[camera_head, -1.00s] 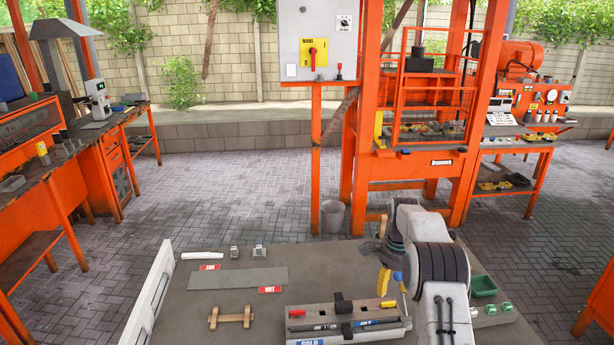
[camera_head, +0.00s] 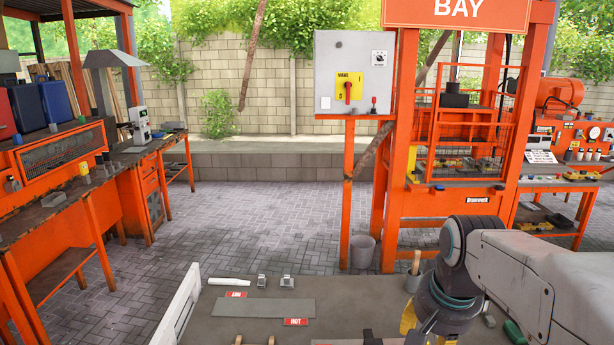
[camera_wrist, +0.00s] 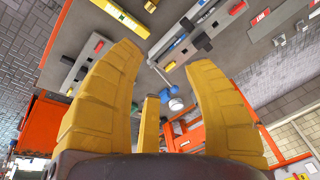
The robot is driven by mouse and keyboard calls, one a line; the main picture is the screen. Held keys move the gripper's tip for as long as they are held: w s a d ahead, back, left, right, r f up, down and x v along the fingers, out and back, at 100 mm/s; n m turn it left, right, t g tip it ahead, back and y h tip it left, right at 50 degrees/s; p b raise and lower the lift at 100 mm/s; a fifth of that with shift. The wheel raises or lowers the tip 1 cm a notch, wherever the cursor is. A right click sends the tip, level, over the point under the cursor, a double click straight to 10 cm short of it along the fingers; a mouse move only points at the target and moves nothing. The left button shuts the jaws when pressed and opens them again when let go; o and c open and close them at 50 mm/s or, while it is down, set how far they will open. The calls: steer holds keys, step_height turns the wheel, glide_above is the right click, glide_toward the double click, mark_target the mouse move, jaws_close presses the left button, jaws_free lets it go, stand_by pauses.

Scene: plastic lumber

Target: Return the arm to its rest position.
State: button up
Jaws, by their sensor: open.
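My arm (camera_head: 520,275) reaches in from the right side of the head view, above the right part of the deck. A yellow finger of my gripper (camera_head: 408,318) shows at its lower end, partly cut off by the bottom edge. In the wrist view my gripper (camera_wrist: 165,62) has its yellow fingers spread wide, with nothing between them. The deck with its small parts lies beyond the fingers, apart from them.
The grey deck (camera_head: 350,295) carries a flat grey plate (camera_head: 266,307) and red labels. A control box on a post (camera_head: 347,80), an orange press (camera_head: 470,150) and a left workbench (camera_head: 60,215) stand beyond. The paved floor (camera_head: 265,225) between them is clear.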

steer(key=s+a+f+n+t, duration=0.1)
steer(key=s+f+n, duration=0.1)
steer(key=s, duration=0.6)
steer(key=s+a+f+n+b, duration=0.1)
steer(key=s+f+n, duration=0.2)
steer(key=s, duration=0.5)
steer(key=shift+s+a+n+t, duration=0.3)
steer(key=shift+a+n+t, duration=0.1)
steer(key=shift+n, duration=0.3)
